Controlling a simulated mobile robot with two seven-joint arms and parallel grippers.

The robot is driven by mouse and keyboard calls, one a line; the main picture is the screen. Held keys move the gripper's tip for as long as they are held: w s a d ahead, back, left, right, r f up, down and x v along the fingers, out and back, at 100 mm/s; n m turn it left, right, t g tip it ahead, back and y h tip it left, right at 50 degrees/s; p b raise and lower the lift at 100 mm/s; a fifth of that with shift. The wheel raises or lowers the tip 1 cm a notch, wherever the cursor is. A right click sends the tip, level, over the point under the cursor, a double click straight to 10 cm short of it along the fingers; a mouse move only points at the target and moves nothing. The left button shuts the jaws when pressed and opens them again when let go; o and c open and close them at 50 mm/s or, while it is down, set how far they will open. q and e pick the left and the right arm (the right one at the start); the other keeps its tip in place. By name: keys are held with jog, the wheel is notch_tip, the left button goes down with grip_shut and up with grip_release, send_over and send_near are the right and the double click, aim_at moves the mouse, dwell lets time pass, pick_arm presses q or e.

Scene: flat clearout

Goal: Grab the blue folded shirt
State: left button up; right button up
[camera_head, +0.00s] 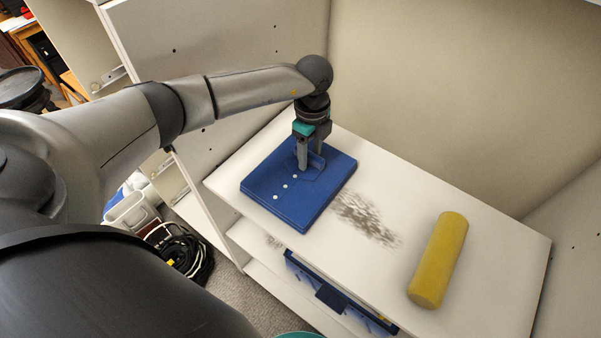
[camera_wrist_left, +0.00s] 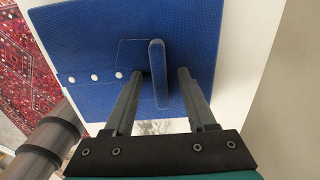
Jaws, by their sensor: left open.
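The blue folded shirt (camera_head: 275,193) lies flat on the white shelf top, with a row of white buttons along its left part. My left gripper (camera_head: 308,167) points down over the shirt's pocket area, close to its surface. In the left wrist view the shirt (camera_wrist_left: 90,40) fills much of the picture, and an upright blue tab (camera_wrist_left: 158,75) stands on it. My left gripper (camera_wrist_left: 160,85) is open, with the tab between its fingers' lines and near the fingertips. Whether the fingers touch the shirt I cannot tell. My right gripper is not in view.
A yellow cylinder (camera_head: 438,260) lies on the white shelf top (camera_head: 390,190) to the right. A dark smudge (camera_head: 365,217) lies between it and the shirt. A blue item (camera_head: 335,292) sits on a lower shelf. Cabinet walls stand behind and at the right.

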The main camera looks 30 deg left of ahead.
pick_arm(q)
grip_shut()
dwell(0.4)
dwell(1.0)
